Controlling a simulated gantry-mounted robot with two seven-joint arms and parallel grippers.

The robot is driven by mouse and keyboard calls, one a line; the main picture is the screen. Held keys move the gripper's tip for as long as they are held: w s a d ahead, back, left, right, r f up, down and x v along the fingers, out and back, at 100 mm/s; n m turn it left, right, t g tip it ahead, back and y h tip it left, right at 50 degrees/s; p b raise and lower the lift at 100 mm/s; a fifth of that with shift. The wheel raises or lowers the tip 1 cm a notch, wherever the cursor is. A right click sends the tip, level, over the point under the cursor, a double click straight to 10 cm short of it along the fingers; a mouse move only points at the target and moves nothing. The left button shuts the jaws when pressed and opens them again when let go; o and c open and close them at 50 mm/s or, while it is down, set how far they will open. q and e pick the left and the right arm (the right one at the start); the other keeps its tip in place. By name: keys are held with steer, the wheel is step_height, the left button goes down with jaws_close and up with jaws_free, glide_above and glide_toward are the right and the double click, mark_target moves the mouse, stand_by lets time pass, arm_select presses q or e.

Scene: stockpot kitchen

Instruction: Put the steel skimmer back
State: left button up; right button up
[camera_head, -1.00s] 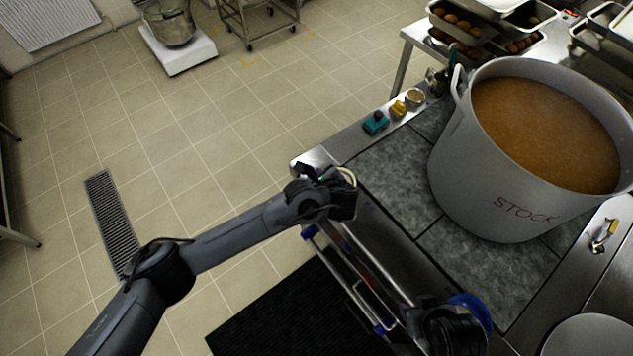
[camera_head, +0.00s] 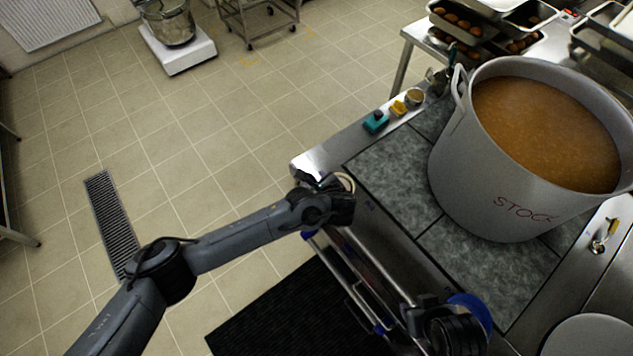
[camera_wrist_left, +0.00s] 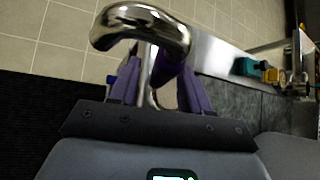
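My left gripper (camera_head: 342,188) is over the near-left corner of the steel stove counter. In the left wrist view its purple fingers (camera_wrist_left: 152,75) close in on a shiny steel shaft, which looks like the handle of the steel skimmer (camera_wrist_left: 140,24). A thick, curved chrome part stands beyond the fingertips. In the head view only a pale curved piece shows beside the gripper; the skimmer's bowl cannot be made out. The large grey stockpot (camera_head: 487,185), marked STOCK and full of brown broth, stands right of the gripper.
A teal item (camera_head: 375,122), a yellow item (camera_head: 398,107) and a small round container (camera_head: 415,96) line the counter's far-left edge. Metal rails run along the counter front. Grey stove plates (camera_head: 395,175) left of the pot are bare. A black mat (camera_head: 285,318) lies on the floor.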

arm_select(q)
steer(key=shift+r, duration=0.1)
steer(key=v, duration=1.2)
steer(key=s+f+n+g+h, duration=0.3)
steer(key=s+n, duration=0.3)
steer(key=s, duration=0.1)
steer(key=s+a+f+n+g, duration=0.1)
steer(key=s+a+f+n, duration=0.1)
steer(key=s+a+n, duration=0.6)
steer(key=s+a+f+n+g+h, duration=0.1)
steer(key=s+a+n, duration=0.7)
steer(key=a, duration=0.7)
steer(key=n, duration=0.2)
steer(key=shift+s+f+n+p, duration=0.25)
steer(key=shift+f+n+p, duration=0.05)
steer(key=shift+f+p, duration=0.1)
